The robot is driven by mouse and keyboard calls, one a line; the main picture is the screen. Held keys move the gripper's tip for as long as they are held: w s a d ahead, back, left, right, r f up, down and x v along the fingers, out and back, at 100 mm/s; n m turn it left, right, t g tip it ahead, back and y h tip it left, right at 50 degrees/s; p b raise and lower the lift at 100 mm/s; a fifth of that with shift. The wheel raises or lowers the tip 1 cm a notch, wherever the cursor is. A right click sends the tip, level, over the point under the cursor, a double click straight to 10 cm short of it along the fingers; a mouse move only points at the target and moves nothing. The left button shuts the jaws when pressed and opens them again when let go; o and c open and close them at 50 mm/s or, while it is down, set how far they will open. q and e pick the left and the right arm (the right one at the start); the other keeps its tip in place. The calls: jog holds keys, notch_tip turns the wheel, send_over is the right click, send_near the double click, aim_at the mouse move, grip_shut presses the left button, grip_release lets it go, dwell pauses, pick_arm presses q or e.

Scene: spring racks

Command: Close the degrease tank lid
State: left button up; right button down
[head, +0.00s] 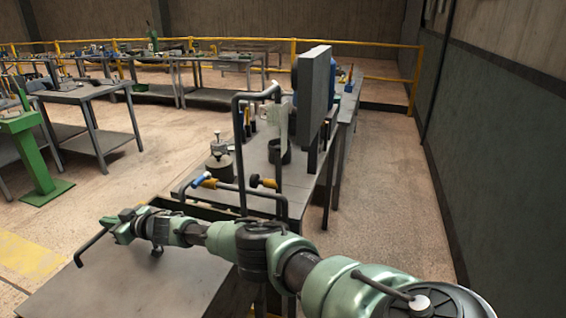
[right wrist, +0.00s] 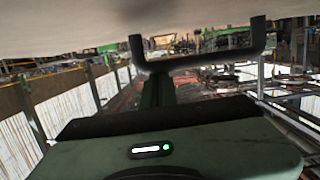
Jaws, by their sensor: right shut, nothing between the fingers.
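A flat grey plate (head: 130,282), which looks like the tank lid, fills the lower left of the head view. A black bar handle (head: 92,248) sticks out at its left edge. In the right wrist view a dark U-shaped handle (right wrist: 205,62) hangs from a pale surface (right wrist: 130,14) across the top. My right gripper (head: 112,229) is shut and empty, close to the handle's far end. Its fingers (right wrist: 157,92) reach toward the bar in the wrist view; contact cannot be told. A dark recess lies behind my forearm, partly hidden. My left gripper is not in view.
A workbench (head: 205,190) behind the arm holds a weight-like metal piece (head: 219,165), a dark cup and hand tools. An upright grey panel (head: 315,95) and a black pipe frame (head: 238,140) rise there. Open floor (head: 390,200) lies to the right, beside the wall.

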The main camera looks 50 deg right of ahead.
dwell(0.6)
jog(key=shift+s+d+p, duration=0.15)
jog(key=shift+s+p, duration=0.15)
jog(key=shift+s, duration=0.2)
jog(key=r, duration=0.2)
send_over(135, 245)
jog(key=shift+f+p, duration=0.25)
jog(key=shift+p, duration=0.15)
